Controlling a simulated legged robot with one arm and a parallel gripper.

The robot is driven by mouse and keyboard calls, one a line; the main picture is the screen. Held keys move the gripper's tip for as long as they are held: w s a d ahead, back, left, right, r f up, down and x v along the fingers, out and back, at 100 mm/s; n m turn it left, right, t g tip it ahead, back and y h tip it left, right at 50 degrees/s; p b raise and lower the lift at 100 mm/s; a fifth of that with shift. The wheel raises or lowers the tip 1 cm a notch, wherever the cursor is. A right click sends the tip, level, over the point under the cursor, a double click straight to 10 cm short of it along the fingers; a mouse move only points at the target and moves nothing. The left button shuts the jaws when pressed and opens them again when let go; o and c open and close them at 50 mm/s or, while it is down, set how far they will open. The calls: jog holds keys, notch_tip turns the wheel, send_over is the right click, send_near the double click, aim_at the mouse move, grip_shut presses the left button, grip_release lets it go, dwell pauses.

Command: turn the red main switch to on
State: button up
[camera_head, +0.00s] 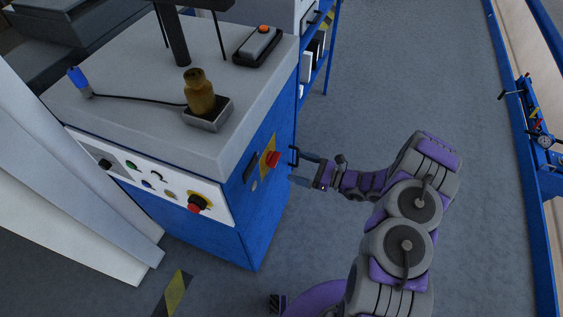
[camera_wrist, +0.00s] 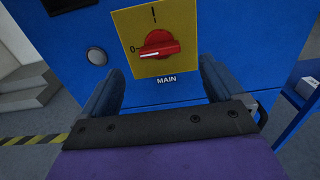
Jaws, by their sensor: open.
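The switch also shows in the head view (camera_head: 272,159), on the cabinet's right face. My gripper (camera_wrist: 160,82) is open, with its two blue-grey fingers apart on either side below the switch. In the head view my gripper (camera_head: 303,168) is close to that cabinet face. Nothing is between the fingers, and I cannot tell the exact gap to the knob.
A blue shelf rack (camera_head: 318,50) stands behind. Grey floor (camera_head: 400,70) is open to the right.

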aim_at(273, 159)
jog(key=b+x, duration=0.1)
jog(key=x, duration=0.6)
jog(key=shift+a, duration=0.1)
jog(key=shift+c, duration=0.2)
jog(key=c, duration=1)
